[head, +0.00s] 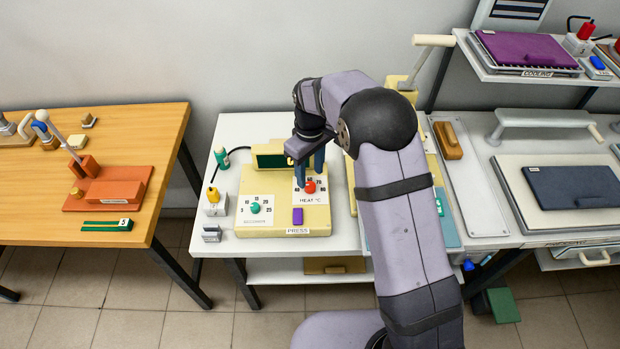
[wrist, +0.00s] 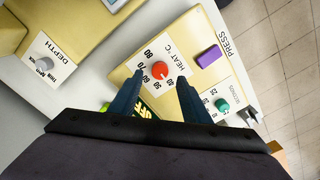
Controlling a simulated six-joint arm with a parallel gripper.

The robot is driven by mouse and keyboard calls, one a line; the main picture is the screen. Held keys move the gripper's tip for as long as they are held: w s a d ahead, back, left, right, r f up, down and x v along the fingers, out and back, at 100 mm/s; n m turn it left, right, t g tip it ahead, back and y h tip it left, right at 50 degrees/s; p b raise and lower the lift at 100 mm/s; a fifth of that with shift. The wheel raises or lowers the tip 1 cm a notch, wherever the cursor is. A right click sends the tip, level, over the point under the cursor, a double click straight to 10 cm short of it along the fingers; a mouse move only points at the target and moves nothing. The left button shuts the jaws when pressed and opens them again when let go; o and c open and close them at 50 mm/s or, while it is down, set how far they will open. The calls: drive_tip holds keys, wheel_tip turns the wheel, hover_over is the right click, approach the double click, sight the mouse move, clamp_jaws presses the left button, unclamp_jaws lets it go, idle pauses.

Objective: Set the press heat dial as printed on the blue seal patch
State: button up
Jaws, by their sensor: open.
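The red heat dial (head: 310,187) sits on a white plate marked HEAT °C on the cream press control box (head: 275,221). It also shows in the wrist view (wrist: 159,70), with numbers from about 40 to 80 around it. I cannot tell its pointer setting. My gripper (head: 310,177) points down over the dial. In the wrist view my gripper (wrist: 159,79) is open, its fingertips on either side of the dial with gaps showing. Whether they are down level with the knob is unclear. I cannot pick out a blue seal patch with readable print.
A green seconds dial (head: 255,208) and a purple button (head: 298,216) are close by on the box. A dark display (head: 270,160) stands behind, partly hidden. A DEPTH dial (wrist: 45,63) shows in the wrist view. A navy bag (head: 575,188) lies at right.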

sight(310, 185)
drive_tip(key=shift+f+p, duration=0.55)
drive_tip(key=shift+f, duration=1.6)
drive_tip(key=c, duration=1)
